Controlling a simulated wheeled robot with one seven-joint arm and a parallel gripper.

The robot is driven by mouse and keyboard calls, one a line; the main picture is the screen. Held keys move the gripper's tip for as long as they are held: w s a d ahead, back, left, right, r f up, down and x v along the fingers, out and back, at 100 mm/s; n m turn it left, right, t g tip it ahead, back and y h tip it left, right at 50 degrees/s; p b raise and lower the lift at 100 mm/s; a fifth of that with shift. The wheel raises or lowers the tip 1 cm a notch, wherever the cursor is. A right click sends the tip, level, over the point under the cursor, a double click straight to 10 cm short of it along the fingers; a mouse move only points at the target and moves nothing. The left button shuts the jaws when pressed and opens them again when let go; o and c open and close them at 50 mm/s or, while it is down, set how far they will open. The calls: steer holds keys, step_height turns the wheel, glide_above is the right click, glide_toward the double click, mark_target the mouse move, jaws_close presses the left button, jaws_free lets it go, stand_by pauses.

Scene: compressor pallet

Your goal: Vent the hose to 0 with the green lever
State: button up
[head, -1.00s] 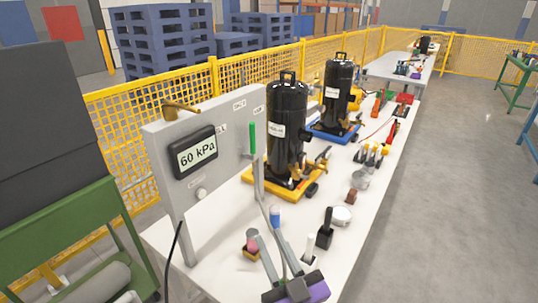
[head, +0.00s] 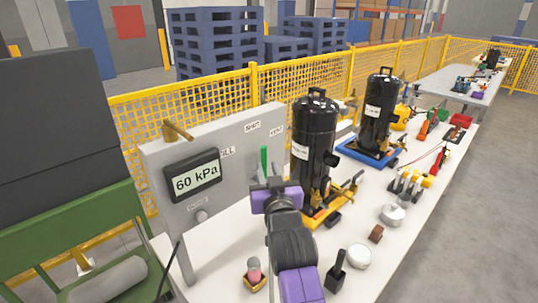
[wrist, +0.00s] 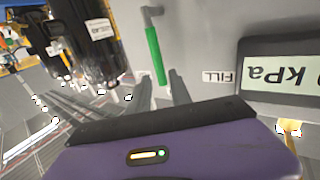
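The green lever (head: 264,159) stands on the grey panel (head: 240,133), its handle partly hidden behind my gripper (head: 267,180) in the head view. In the wrist view the green lever (wrist: 153,55) hangs from a bent grey stem, and its free end lies near the gap between my fingers (wrist: 159,76). The fingers are apart, so my gripper is open; I cannot tell whether they touch the handle. The pressure display (head: 194,178) reads 60 kPa. The panel has FILL (head: 228,152), SHUT (head: 252,127) and VENT (head: 277,131) labels.
A black compressor (head: 314,145) on a yellow base stands right of the lever, close to my arm. A second compressor (head: 379,115) sits on a blue base behind. Small items, including a white round lid (head: 358,256), lie on the white table (head: 385,235). A yellow fence runs behind.

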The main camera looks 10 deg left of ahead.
mark_target(264, 158)
steer(key=shift+p+x, duration=0.35)
steer(key=shift+x, duration=3.1)
steer(key=shift+c, duration=0.5)
jaws_close()
